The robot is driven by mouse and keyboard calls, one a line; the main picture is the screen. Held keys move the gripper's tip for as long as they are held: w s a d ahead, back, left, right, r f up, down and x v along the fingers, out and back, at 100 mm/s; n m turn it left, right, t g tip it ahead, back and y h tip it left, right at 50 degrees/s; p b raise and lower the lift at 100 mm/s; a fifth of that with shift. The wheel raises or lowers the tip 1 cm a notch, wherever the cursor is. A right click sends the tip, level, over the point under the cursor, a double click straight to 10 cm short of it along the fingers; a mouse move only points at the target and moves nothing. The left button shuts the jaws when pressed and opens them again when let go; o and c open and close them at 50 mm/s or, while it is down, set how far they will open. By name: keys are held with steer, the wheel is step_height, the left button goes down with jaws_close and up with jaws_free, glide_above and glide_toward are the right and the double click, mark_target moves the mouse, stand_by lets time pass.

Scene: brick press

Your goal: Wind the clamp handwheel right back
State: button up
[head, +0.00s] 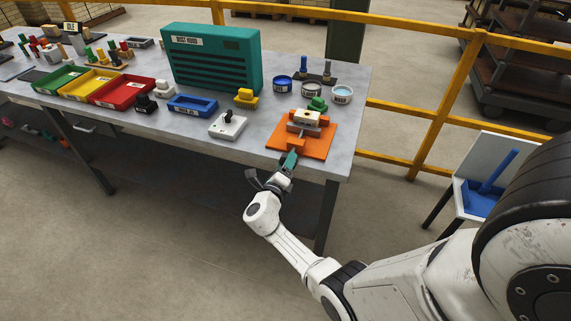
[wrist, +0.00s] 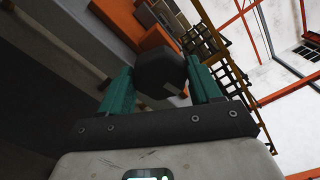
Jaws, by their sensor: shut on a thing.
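The clamp (head: 303,137) is an orange block on an orange base plate at the right front of the bench, with a pale brick-like piece (head: 306,117) in it. In the wrist view, the dark faceted handwheel (wrist: 160,75) sits between the two teal fingers of my gripper (wrist: 162,88), which is shut on it. In the head view, my gripper (head: 290,160) reaches the clamp's front side at the bench edge. The handwheel is hidden by my gripper there. Part of the orange clamp (wrist: 145,30) shows beyond the wheel in the wrist view.
A white box with a black knob (head: 228,125) stands left of the clamp. A green piece (head: 317,103) and round tins (head: 342,94) lie behind it. A teal cabinet (head: 212,58) stands at the back. A yellow railing (head: 440,100) and a blue dustpan (head: 483,195) are to the right.

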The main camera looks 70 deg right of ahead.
steer(key=shift+f, duration=0.2)
steer(key=o, duration=1)
steer(key=shift+r, duration=0.15)
steer(key=shift+o, duration=0.2)
steer(key=a, duration=1.1)
steer(key=shift+s, duration=0.45)
